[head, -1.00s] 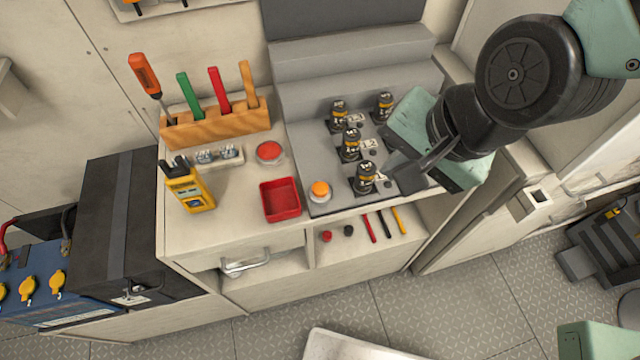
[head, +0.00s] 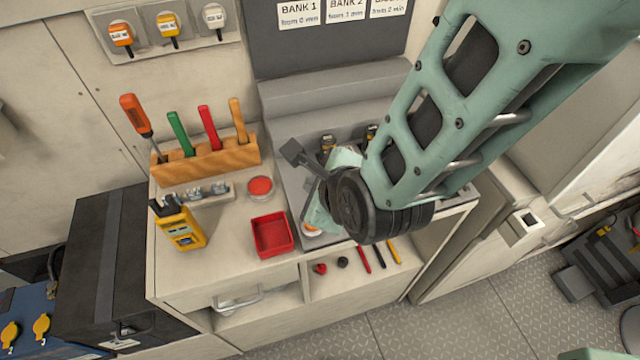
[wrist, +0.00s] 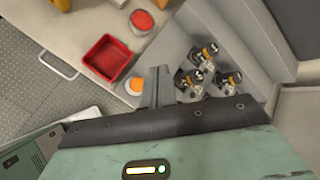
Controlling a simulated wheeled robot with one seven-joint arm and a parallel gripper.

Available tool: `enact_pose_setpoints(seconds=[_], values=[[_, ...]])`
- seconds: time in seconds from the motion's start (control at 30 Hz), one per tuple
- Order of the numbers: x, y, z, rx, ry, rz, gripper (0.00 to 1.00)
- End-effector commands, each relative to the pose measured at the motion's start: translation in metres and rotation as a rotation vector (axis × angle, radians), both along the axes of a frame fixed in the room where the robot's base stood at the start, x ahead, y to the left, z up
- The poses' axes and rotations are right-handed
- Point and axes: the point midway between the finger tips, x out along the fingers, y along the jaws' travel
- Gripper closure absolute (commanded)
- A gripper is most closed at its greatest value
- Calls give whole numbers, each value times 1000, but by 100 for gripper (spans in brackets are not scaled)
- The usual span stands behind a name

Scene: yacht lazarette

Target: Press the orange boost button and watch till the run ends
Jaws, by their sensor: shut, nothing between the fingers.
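The orange button (wrist: 136,86) sits in a pale round collar at the panel's front left corner. My gripper (head: 291,151) is shut and empty, raised over the left part of the grey stepped panel (head: 335,93). In the wrist view its fingers (wrist: 161,74) appear just right of the button; I see no contact. Several black-and-yellow knobs (wrist: 190,79) stand on the panel, mostly hidden by my arm in the head view. Placards on the backboard read BANK 1 (head: 299,12) and BANK 2 (head: 346,9).
A red tray (head: 272,236) and a red-topped round container (head: 260,188) stand left of the panel. Further left are a yellow meter (head: 182,229) and a wooden tool block (head: 207,164). Pens lie on the shelf below.

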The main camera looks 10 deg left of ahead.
Motion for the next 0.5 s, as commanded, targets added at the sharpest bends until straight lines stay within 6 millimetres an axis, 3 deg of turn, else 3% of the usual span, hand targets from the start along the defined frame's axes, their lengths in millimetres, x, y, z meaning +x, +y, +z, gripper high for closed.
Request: enact_pose_setpoints(seconds=[0.27, 0.5], values=[[0, 0, -16, -3, 0, 2, 100], [0, 0, -48, -3, 0, 3, 100]])
